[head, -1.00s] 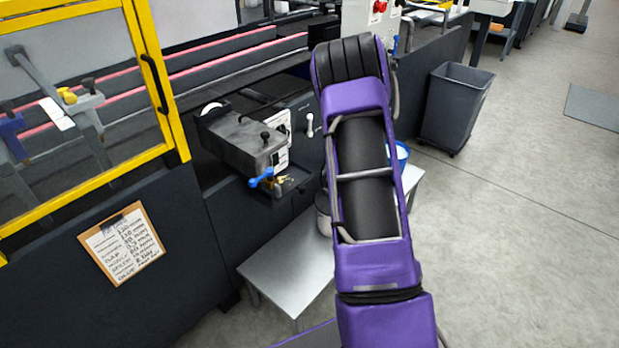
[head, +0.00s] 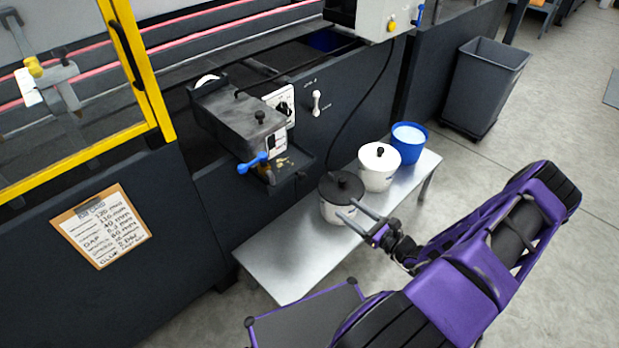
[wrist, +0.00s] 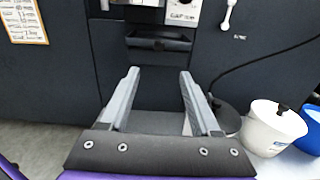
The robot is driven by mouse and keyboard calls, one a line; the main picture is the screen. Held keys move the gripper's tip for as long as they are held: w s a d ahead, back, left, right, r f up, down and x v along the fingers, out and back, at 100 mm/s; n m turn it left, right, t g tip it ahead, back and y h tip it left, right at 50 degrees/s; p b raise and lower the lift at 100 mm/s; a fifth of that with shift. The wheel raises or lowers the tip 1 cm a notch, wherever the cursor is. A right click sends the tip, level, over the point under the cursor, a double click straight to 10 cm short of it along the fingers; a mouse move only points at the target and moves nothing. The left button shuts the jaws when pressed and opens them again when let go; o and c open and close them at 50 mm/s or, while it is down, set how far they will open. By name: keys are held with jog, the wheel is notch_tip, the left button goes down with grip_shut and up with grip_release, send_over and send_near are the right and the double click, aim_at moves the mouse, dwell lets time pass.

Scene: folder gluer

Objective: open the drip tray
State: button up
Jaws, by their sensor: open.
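The drip tray (head: 291,166) is a small dark tray on the machine's front, under the grey glue tank (head: 240,124) and its blue valve handle (head: 252,163). Yellowish glue marks show by it. In the wrist view the dark tray front (wrist: 158,43) is ahead of the fingers, centred between them. It appears pushed in against the dark panel. My gripper (head: 347,209) is open and empty, in front of and below the tray, near the black-lidded pot in the picture. In the wrist view the open fingers (wrist: 159,73) are apart from the tray.
A metal bench (head: 275,262) stands below, holding a black-lidded pot (head: 335,211), a white lidded pot (head: 377,178) and a blue bucket (head: 408,151). A grey bin (head: 485,85) stands at right. A clipboard (head: 100,228) hangs on the left panel. Floor is free at right.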

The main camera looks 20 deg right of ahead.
aim_at(304, 178)
jog(key=b+x, duration=0.1)
jog(key=x, duration=1.6)
jog(key=shift+a, duration=0.1)
grip_shut()
dwell(0.7)
